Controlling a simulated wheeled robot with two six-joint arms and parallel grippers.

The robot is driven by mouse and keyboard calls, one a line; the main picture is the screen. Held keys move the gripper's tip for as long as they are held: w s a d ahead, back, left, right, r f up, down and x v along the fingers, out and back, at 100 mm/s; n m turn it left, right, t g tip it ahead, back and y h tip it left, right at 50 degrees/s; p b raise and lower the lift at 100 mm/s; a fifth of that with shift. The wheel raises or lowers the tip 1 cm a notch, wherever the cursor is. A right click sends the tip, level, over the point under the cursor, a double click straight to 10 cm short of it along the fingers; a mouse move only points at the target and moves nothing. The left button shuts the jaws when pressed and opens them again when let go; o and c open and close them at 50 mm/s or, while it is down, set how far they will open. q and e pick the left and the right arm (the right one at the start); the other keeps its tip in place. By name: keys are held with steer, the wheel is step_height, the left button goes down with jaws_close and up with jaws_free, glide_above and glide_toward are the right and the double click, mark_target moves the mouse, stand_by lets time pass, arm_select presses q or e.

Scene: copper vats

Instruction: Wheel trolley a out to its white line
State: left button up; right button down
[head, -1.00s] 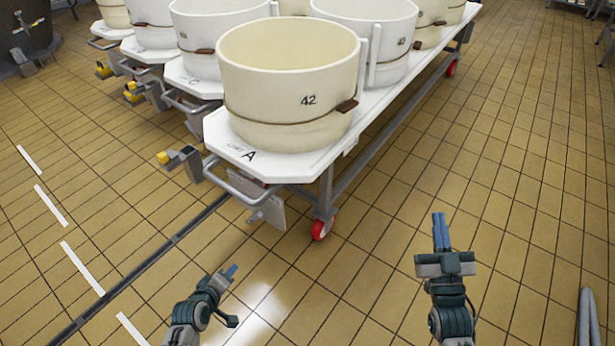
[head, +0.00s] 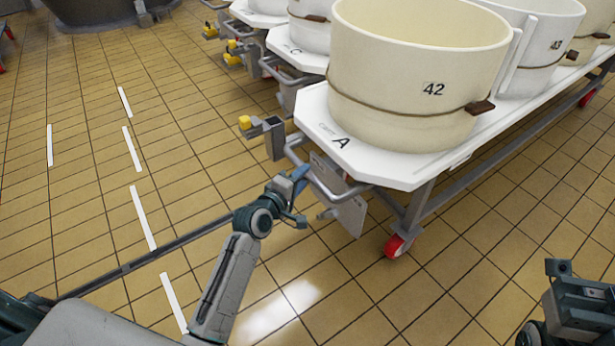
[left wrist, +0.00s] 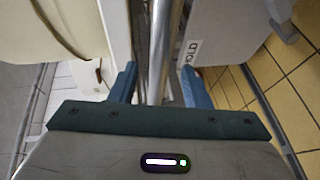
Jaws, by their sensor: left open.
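Trolley A (head: 345,158) has a white top marked "A" and carries a cream vat (head: 395,85) numbered 42. Its grey bar handle (head: 318,184) sticks out at the near left end. My left gripper (head: 300,178) is at this handle. In the left wrist view its two blue fingers (left wrist: 158,88) are open, one on each side of the grey bar (left wrist: 160,50). White line dashes (head: 143,217) lie on the floor left of the trolley. My right gripper (head: 578,300) is at the lower right; its fingers cannot be made out.
A second trolley marked C (head: 287,42) stands close behind. A dark floor strip (head: 150,256) crosses toward the trolley. The tiled floor at left is clear. Trolley A's red wheel (head: 398,246) rests on the tiles.

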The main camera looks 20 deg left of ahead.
mark_target(307, 174)
arm_select(q)
steer(key=shift+b+x, duration=0.35)
steer(key=shift+x, duration=1.35)
jaws_close()
steer(key=shift+s, duration=0.1)
